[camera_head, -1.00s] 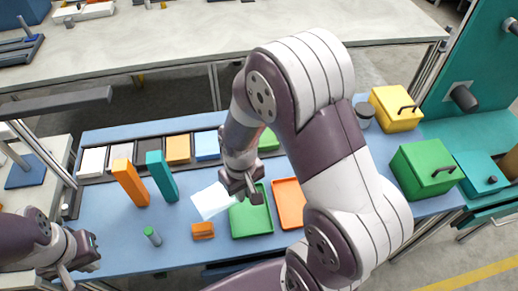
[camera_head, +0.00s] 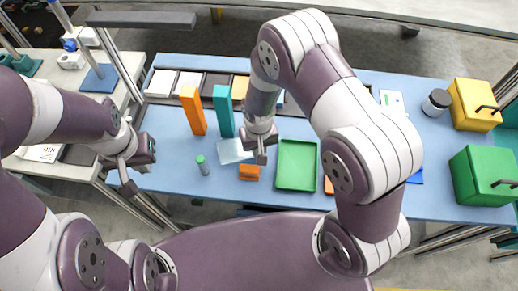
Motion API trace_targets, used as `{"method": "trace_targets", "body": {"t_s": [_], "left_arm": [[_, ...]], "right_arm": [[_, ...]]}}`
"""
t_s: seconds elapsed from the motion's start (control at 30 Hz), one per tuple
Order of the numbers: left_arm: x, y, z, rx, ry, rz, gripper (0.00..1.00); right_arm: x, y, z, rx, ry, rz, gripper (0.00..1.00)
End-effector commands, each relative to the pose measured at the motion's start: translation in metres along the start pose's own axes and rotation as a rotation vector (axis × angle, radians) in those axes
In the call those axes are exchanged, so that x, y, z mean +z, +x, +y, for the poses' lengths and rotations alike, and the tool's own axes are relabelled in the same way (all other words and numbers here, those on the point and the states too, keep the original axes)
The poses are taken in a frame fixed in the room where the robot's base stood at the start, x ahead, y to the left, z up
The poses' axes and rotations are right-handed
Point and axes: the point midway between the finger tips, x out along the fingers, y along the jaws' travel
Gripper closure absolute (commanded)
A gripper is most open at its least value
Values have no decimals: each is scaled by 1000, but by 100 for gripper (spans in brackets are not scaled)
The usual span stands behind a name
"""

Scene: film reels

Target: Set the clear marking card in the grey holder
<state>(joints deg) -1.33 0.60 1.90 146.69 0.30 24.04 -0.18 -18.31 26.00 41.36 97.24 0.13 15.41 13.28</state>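The clear marking card (camera_head: 234,152) is a pale, see-through sheet at the middle left of the blue table. My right gripper (camera_head: 261,153) is at the card's right edge and appears shut on it, the card sticking out to the left. In the row of holders at the back, a dark grey one (camera_head: 214,80) stands right of two with white faces; it seems to be the grey holder, partly hidden by the upright blocks. My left gripper (camera_head: 138,172) is open and empty at the table's left edge.
Tall orange (camera_head: 194,110) and teal (camera_head: 223,112) blocks stand between the card and the holders. Yellow (camera_head: 474,104) and green (camera_head: 485,175) boxes stand at right.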

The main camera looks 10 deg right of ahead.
Motion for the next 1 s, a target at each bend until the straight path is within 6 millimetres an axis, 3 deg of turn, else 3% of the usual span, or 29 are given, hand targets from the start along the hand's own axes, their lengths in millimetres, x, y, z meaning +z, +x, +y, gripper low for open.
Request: {"method": "trace_targets", "body": {"t_s": [0.1,0.47,0.5,0.57,0.83,1.0], "left_arm": [[0,-2,0,0,0,0,100],[0,2,0,0,0,0,100],[0,1,0,0,0,0,100],[0,1,0,0,0,0,100],[0,0,0,0,0,0,100],[0,0,0,0,0,0,100]], "right_arm": [[-1,12,0,-1,0,2,100],[-1,18,0,-1,0,2,100],[-1,16,0,-1,0,2,78],[-1,16,0,-1,0,2,63],[-1,15,0,-1,0,2,63],[-1,0,0,-1,0,5,63]]}}
